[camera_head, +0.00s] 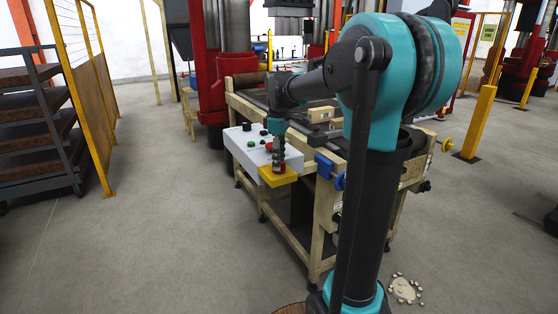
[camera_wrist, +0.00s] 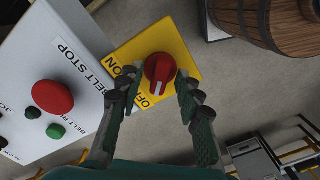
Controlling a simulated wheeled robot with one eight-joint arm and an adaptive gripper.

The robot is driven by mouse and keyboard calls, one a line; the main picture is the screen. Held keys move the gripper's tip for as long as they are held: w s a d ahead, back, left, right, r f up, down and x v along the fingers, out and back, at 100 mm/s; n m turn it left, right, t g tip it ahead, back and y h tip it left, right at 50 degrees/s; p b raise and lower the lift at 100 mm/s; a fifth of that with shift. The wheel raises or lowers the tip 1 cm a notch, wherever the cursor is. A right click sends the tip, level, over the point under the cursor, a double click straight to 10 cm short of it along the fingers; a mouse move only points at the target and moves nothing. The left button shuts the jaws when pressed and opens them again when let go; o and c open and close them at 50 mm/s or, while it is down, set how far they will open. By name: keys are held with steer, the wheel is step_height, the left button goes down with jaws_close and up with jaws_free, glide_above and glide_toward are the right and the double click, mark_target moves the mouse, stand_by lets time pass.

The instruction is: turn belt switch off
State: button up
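The belt switch is a round red knob (camera_wrist: 159,72) on a yellow plate (camera_wrist: 188,54) with ON and OFF labels. Its white mark points down in the wrist view, close to the OFF label. In the head view the yellow plate (camera_head: 279,179) sits at the front corner of the white control box. My gripper (camera_wrist: 158,76) is open, with one fingertip on each side of the knob. A narrow gap seems to show on both sides; contact cannot be told. In the head view my gripper (camera_head: 278,150) comes down over the plate and partly hides the knob.
The white control box (camera_wrist: 50,55) beside the plate carries a large red BELT STOP button (camera_wrist: 52,97) and a green button (camera_wrist: 56,131), close to my left finger. A wooden barrel (camera_wrist: 286,25) shows beyond. The conveyor frame (camera_head: 313,232) stands behind the box; floor at left is clear.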

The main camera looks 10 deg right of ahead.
step_height(320, 180, up, 12)
stand_by(0.7)
